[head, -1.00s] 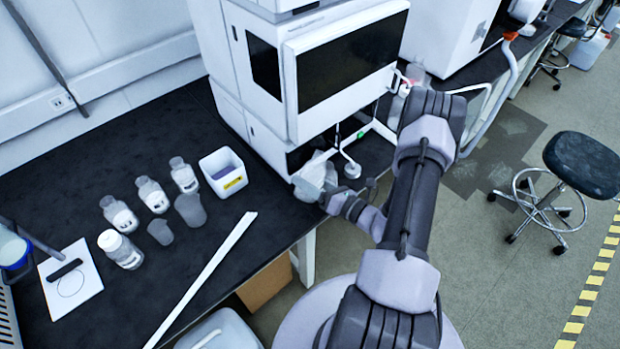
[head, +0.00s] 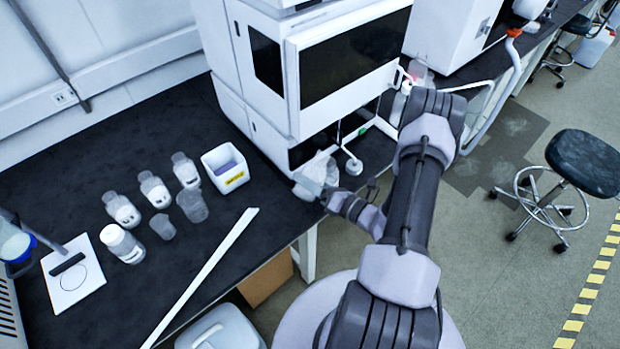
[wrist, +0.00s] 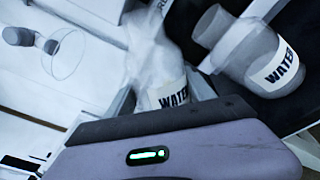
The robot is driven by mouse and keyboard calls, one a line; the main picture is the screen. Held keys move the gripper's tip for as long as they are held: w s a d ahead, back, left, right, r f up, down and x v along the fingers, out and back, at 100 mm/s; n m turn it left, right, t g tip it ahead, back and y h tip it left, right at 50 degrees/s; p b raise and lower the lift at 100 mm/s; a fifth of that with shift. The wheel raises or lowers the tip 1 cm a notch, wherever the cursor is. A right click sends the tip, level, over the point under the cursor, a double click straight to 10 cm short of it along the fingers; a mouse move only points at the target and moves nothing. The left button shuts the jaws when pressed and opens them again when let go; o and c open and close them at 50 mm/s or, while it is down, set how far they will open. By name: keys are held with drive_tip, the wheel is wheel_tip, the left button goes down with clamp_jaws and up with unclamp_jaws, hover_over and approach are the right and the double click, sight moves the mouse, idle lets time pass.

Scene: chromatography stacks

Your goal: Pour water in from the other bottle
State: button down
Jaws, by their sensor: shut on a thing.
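My gripper (head: 328,196) is at the front edge of the black bench, below the white instrument stack. It is shut on a clear bottle labelled WATER (wrist: 170,92), which shows between the fingers in the wrist view. Its upper part looks blurred and pale. A second clear bottle labelled WATER (wrist: 250,58) is to its right in that view, with its neck toward the upper left. In the head view the pale clear glass (head: 316,170) at the gripper overlaps, and I cannot separate the two bottles. I cannot tell whether water is flowing.
A white round cap with tubing (head: 353,167) hangs beside the gripper under the stack (head: 265,100). Several bottles and beakers (head: 154,190) stand at the left, near a white bin (head: 226,170). A stool (head: 582,165) stands on the floor at the right.

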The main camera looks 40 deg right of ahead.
drive_tip(key=shift+m, duration=0.3)
drive_tip(key=shift+a+f+m, duration=0.15)
drive_tip(key=shift+m, duration=0.35)
drive_tip(key=shift+f+m, duration=0.4)
drive_tip(key=shift+m, duration=0.1)
drive_tip(key=shift+r, duration=0.1)
drive_tip(key=shift+a+r+m+y+p, duration=0.15)
drive_tip(key=shift+m+y+p, duration=0.2)
drive_tip(key=shift+m, duration=0.25)
